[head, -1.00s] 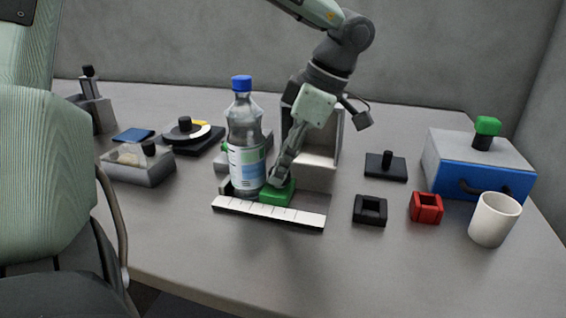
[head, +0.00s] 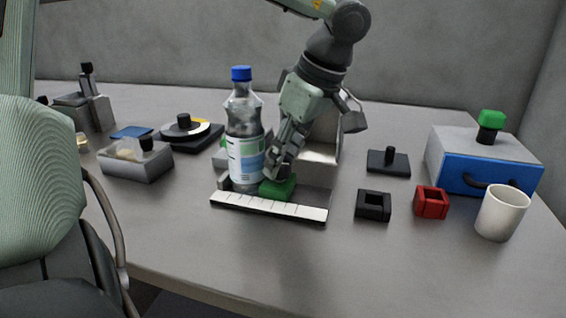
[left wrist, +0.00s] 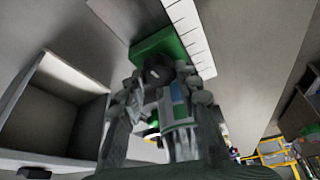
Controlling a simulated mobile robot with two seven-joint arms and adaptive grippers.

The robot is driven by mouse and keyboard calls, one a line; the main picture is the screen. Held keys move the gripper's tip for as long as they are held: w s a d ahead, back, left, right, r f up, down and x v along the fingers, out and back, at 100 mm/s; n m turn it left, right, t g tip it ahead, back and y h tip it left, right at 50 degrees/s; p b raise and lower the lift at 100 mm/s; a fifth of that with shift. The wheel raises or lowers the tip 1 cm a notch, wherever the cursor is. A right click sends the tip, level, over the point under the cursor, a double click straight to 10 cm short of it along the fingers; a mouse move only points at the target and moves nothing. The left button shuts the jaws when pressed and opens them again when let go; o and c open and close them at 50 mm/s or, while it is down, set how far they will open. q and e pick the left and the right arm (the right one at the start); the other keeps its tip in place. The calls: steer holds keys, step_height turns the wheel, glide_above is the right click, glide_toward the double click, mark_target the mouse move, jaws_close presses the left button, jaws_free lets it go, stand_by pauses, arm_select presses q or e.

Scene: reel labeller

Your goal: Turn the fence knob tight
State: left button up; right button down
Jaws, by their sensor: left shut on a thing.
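The green fence block (head: 277,189) sits behind the white ruled scale (head: 270,207), at the foot of the bottle. In the left wrist view the green block (left wrist: 160,42) has a dark round knob (left wrist: 156,73) in front of it, between my fingers. My left gripper (head: 277,174) reaches down at a tilt to the block and is shut on the knob. Its fingers hide the knob in the head view and cover part of it in the wrist view. My right gripper is not in view.
A clear bottle (head: 245,145) with a blue cap stands close left of my gripper. An open grey box (head: 318,158) stands behind it. A black block (head: 373,205), red block (head: 431,202), white mug (head: 502,212) and blue-fronted box (head: 480,165) are to the right. The front table is clear.

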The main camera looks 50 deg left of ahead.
arm_select(q)
steer(key=shift+s+m+t+b, duration=0.1)
steer(key=shift+m+t+b, duration=0.25)
steer(key=shift+m, duration=0.75)
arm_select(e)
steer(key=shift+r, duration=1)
arm_select(q)
steer(key=o, duration=1.2)
steer(key=shift+c, duration=0.2)
steer(key=shift+r, duration=0.1)
steer(key=v, duration=1.2)
steer(key=shift+s, duration=0.1)
